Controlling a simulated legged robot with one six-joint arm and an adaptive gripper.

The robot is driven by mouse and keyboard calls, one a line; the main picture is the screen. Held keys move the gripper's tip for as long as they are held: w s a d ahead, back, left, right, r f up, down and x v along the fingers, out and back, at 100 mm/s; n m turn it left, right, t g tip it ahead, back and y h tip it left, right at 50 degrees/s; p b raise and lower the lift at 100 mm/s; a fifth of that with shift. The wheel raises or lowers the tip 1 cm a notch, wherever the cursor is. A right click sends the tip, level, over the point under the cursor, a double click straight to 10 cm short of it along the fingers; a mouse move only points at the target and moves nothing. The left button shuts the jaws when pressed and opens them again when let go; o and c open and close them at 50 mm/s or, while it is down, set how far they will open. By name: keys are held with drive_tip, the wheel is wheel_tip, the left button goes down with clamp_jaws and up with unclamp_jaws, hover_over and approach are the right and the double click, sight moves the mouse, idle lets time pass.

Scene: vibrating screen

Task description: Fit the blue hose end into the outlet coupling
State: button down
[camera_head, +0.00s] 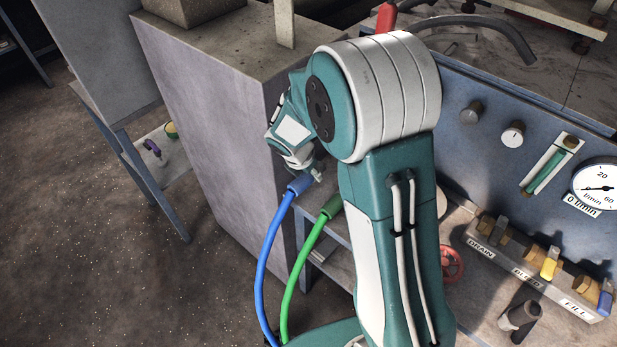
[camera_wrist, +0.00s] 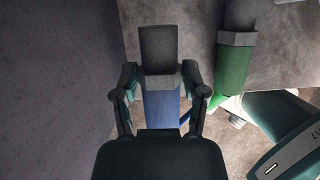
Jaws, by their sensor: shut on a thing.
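The blue hose (camera_head: 271,240) rises from below to its blue end (camera_head: 300,185) at my gripper (camera_head: 313,174), beside the concrete block. In the wrist view my gripper (camera_wrist: 161,80) is shut around the blue hose end (camera_wrist: 162,104), one finger on each side. A grey collar and a dark grey cylinder (camera_wrist: 158,47) lie in line beyond the blue part. I cannot tell whether that cylinder is the hose's tip or a separate fitting. I cannot make out the outlet coupling for certain; my arm covers much of the panel side in the head view.
A green hose (camera_head: 304,262) stands close right of the blue one; its collared end (camera_wrist: 236,40) shows in the wrist view. A tall concrete block (camera_head: 205,110) is close on the left. A blue panel (camera_head: 520,100) with knobs, gauge and labelled valves (camera_head: 530,267) stands right.

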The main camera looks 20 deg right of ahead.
sight(305, 179)
drive_tip(key=f, duration=0.2)
drive_tip(key=w+f, duration=0.1)
drive_tip(key=shift+a+f, duration=0.2)
drive_tip(key=shift+a, duration=0.05)
drive_tip(key=shift+a+f, duration=0.2)
drive_tip(key=shift+a, duration=0.15)
drive_tip(key=shift+d+f, duration=0.15)
drive_tip(key=shift+d, duration=0.15)
drive_tip(key=shift+c, duration=0.6)
unclamp_jaws()
drive_tip(key=shift+d, duration=0.1)
drive_tip(key=shift+a, duration=0.3)
